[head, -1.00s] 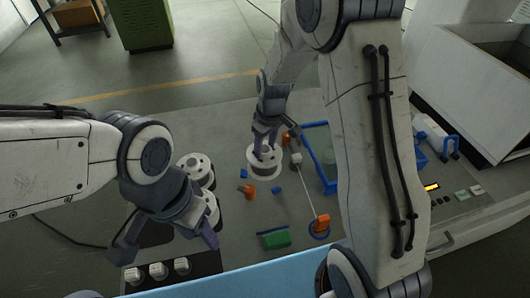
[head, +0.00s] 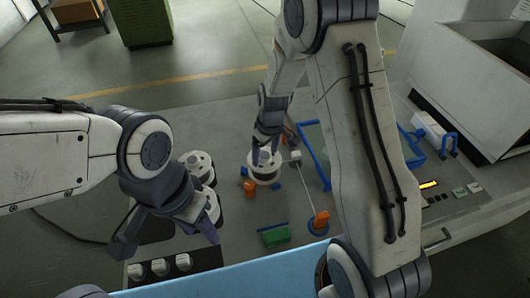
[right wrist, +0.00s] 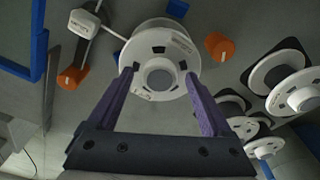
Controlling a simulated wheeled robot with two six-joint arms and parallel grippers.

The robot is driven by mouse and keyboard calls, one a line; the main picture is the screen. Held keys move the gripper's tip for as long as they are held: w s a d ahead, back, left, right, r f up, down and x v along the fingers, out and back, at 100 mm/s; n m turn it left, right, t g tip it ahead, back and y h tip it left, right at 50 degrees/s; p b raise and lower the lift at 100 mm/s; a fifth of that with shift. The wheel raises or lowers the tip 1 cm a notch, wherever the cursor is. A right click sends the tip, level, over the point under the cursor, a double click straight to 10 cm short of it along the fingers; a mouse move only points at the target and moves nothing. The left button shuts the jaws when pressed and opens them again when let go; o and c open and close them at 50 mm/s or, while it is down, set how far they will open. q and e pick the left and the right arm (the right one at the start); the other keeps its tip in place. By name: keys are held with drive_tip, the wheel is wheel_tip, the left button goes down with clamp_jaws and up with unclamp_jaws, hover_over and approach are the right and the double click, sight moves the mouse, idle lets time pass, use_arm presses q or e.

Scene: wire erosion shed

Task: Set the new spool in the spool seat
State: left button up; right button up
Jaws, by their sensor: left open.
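A white spool (head: 264,178) with a grey centre is in my right gripper (head: 265,157), near the middle of the bench. In the right wrist view the spool (right wrist: 160,38) lies between the purple fingers of my right gripper (right wrist: 160,78), whose tips meet its near flange. The spool seat cannot be made out; the spool hides what is under it. Whether the spool touches the bench is not clear. My left gripper (head: 165,244) is open and empty at the left, near other white spools (head: 199,162).
An orange knob (head: 320,217), a smaller orange part (head: 249,186) and a green block (head: 275,236) are near the spool. A thin wire runs from a white block (head: 295,156) to the orange knob. A blue-rimmed tray (head: 311,158) stands right.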

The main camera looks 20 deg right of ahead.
drive_tip(key=shift+r, duration=0.5)
wheel_tip(320, 180, up, 11)
drive_tip(key=s+b, duration=0.1)
drive_tip(key=b, duration=0.1)
drive_tip(key=s+a+r+n, duration=0.1)
drive_tip(key=s+a+r, duration=0.1)
drive_tip(key=s+a, duration=0.35)
drive_tip(key=s+a+r, duration=0.2)
drive_tip(key=s+a, duration=0.1)
drive_tip(key=s, duration=0.6)
drive_tip(key=s+g, duration=0.1)
drive_tip(key=s, duration=1.1)
drive_tip(key=shift+a+f, duration=0.4)
drive_tip(key=shift+a, duration=0.05)
